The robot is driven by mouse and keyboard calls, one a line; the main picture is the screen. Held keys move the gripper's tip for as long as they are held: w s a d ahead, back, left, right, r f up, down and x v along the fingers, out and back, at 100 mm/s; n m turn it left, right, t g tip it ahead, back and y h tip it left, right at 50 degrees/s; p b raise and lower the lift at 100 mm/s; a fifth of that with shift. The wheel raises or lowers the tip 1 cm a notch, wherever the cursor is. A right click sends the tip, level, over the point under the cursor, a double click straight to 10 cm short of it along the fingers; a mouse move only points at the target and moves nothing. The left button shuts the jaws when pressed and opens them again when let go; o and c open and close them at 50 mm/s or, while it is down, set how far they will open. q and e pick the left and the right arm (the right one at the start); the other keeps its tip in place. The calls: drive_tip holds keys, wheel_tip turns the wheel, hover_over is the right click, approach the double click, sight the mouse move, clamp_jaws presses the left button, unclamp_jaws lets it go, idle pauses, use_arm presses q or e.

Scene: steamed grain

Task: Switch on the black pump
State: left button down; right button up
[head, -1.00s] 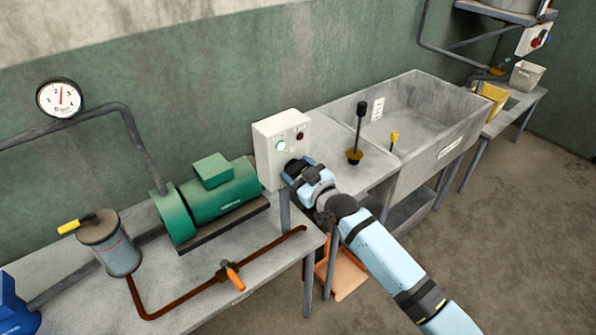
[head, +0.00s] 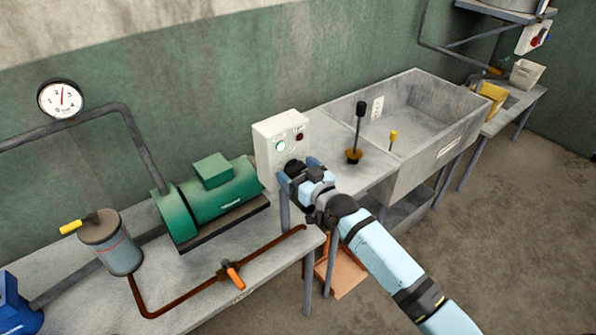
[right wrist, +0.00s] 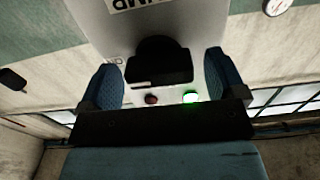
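A white control box (head: 268,158) stands against the wall in the head view, with a green button (head: 281,146) and a dark red button (head: 299,136). My right gripper (head: 298,172) is open in front of the box's lower front. In the right wrist view a black, knob-like part (right wrist: 158,62) lies between the open fingers, with gaps on both sides. The green light (right wrist: 190,97) glows there, beside the red button (right wrist: 151,98). A label (right wrist: 138,4) shows only partly, upside down. I see no pump that is clearly black. My left gripper is out of view.
A green motor-like machine (head: 222,205) sits on the bench left of the box, near a grey cylinder (head: 122,255). A rusty pipe with an orange-handled valve (head: 233,276) runs along the bench. A concrete sink (head: 420,160) stands to the right.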

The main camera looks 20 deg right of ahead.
drive_tip(key=b+v, duration=0.2)
drive_tip(key=v, duration=1.2)
drive_tip(key=shift+w, duration=0.1)
drive_tip(key=s+a+f+g+h+p, duration=0.1)
drive_tip(key=s+a+f+g+p, duration=0.1)
drive_tip(key=s+f, duration=0.6)
drive_tip(key=s+a+f+g+h+p, duration=0.1)
drive_tip(key=s+f+g, duration=0.3)
drive_tip(key=s+f, duration=0.5)
drive_tip(key=s+a+h, duration=0.1)
drive_tip(key=s, duration=0.4)
drive_tip(key=shift+a+m+p, duration=0.25)
drive_tip(key=shift+m+p, duration=0.1)
drive_tip(key=shift+m, duration=0.05)
